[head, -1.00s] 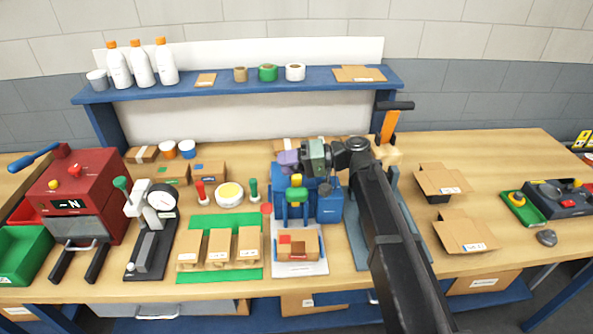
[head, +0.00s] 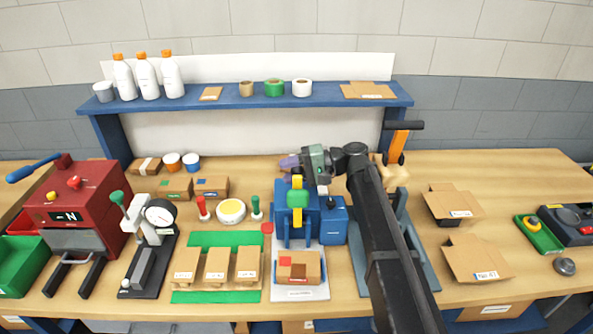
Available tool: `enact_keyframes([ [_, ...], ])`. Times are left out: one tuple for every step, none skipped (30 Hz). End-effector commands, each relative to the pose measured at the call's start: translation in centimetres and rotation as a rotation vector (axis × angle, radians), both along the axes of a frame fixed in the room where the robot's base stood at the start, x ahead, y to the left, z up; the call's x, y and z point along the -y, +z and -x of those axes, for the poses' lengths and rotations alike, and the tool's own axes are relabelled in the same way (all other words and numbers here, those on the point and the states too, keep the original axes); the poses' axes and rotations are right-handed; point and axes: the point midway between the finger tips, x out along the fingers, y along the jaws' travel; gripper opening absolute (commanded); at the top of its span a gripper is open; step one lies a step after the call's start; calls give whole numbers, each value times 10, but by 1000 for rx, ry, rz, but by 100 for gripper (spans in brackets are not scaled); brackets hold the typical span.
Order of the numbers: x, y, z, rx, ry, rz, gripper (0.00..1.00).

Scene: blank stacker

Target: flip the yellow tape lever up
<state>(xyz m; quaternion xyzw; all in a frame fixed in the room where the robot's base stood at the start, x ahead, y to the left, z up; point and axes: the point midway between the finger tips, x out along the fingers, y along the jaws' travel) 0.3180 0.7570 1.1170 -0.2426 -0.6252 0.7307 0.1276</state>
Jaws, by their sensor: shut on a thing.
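The yellow tape lever (head: 297,183) stands at the top middle of the blue press-like machine (head: 311,222), with a green part (head: 298,198) across it. Yellow shows above and below that green part. My gripper (head: 291,162) comes in from the right, just above and behind the lever's upper end. Its purple fingers are shut, seemingly on the lever's top, though the contact is small and partly hidden.
A small box (head: 299,267) lies on the white plate in front of the machine. A green mat (head: 217,295) with several cartons is to the left. An orange lever (head: 397,145) stands to the right, near my arm.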

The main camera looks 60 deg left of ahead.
Motion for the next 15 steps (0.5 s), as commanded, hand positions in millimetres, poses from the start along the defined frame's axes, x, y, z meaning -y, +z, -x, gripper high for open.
enact_keyframes([
  [0,0,-1,0,-1,3,0],
  [0,0,-1,0,-2,3,0],
  [-1,0,-1,-1,-3,2,0],
  [-1,0,-1,-1,-3,2,0],
  [-1,0,-1,-1,-3,2,0],
  [-1,0,-1,-1,-3,2,0],
  [-1,0,-1,-1,-2,1,40],
  [-1,0,-1,-1,-2,1,44],
  [-1,0,-1,-1,-2,1,51],
  [-1,0,-1,-1,-2,1,55],
  [-1,0,-1,0,-2,1,60],
  [0,0,-1,-1,-2,0,61],
  [0,0,-1,-1,-2,0,61],
  [0,0,-1,-1,-2,0,61],
  [0,0,-1,-1,-2,0,61],
])
